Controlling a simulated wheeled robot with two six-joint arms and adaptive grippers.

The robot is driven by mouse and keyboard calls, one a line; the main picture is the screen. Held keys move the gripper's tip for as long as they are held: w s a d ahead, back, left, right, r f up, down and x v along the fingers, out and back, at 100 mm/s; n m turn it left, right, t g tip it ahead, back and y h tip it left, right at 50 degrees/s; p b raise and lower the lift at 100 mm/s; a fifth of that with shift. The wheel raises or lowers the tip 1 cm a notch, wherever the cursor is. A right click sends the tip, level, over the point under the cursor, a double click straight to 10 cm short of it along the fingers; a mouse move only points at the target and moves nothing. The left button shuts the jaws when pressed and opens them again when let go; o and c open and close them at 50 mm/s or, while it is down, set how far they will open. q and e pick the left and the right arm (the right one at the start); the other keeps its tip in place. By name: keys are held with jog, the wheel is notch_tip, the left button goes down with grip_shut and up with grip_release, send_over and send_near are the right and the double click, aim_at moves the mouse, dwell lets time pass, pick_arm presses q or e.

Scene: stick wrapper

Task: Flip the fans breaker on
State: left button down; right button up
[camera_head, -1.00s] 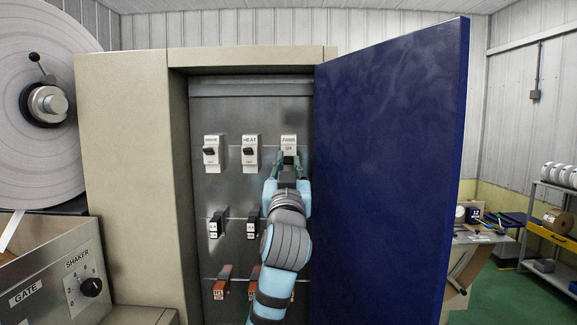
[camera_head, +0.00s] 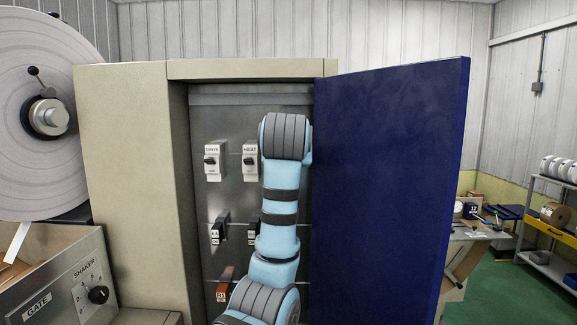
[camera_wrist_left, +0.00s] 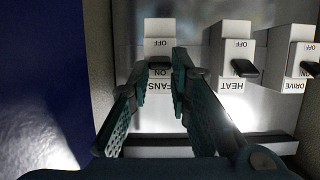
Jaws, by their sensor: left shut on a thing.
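The fans breaker (camera_wrist_left: 158,28) is a white block with a dark lever (camera_wrist_left: 159,64), upside down in the left wrist view. Its OFF and ON marks both show there. My left gripper (camera_wrist_left: 165,60) has its fingertips on either side of this lever, shut on it. I cannot tell clearly how far the lever is tilted. In the head view my arm hides the fans breaker and the gripper. The heat breaker (camera_head: 250,165) and drive breaker (camera_head: 212,165) are to its left there. My right gripper is not in view.
The breakers are inside a beige cabinet (camera_head: 130,180). Its blue door (camera_head: 390,190) stands open close to the right of my arm. Smaller dark breakers (camera_head: 218,232) and a red one (camera_head: 226,285) sit lower on the panel.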

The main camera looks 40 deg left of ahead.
pick_arm(q)
jog(key=shift+w+a+r+g+h, duration=0.1)
jog(key=shift+w+r+g+h, duration=0.1)
jog(key=shift+g+h, duration=0.25)
jog(key=shift+w+a+r+g+h, duration=0.15)
jog(key=shift+g+h, duration=0.1)
jog(key=shift+g, duration=0.3)
jog(key=shift+s+d, duration=0.1)
jog(key=c, duration=1.5)
grip_release()
notch_tip(320, 180, up, 10)
jog(key=shift+w, duration=0.2)
